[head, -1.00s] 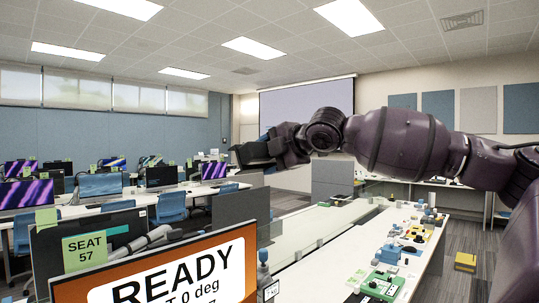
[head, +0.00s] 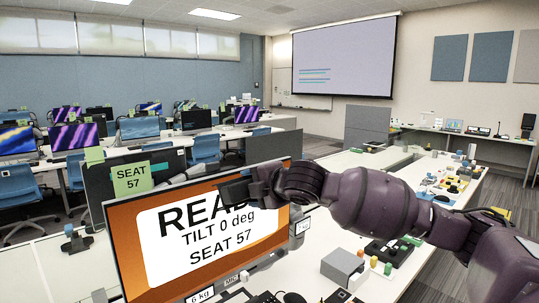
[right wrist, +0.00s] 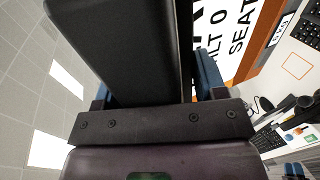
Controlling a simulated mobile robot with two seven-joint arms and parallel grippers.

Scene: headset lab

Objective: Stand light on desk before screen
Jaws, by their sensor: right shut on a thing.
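The screen (head: 150,270) has an orange picture with a white panel reading READY, TILT 0 deg, SEAT 57. My right gripper (head: 256,188) is in front of the screen's right part and hides some of the lettering. It is shut on a dark, box-like thing, probably the light (head: 236,192). In the right wrist view the black light (right wrist: 115,45) fills the upper middle between blue-edged fingers, with the screen (right wrist: 245,35) to its right. The light is held up, apart from the white desk (right wrist: 285,90). My left gripper is not in view.
An orange outlined square (right wrist: 296,66) is marked on the desk. A grey box (head: 343,265), a black control box (head: 388,252) and small coloured pieces stand right of the screen. A green SEAT 57 note (head: 132,178) stands behind the screen.

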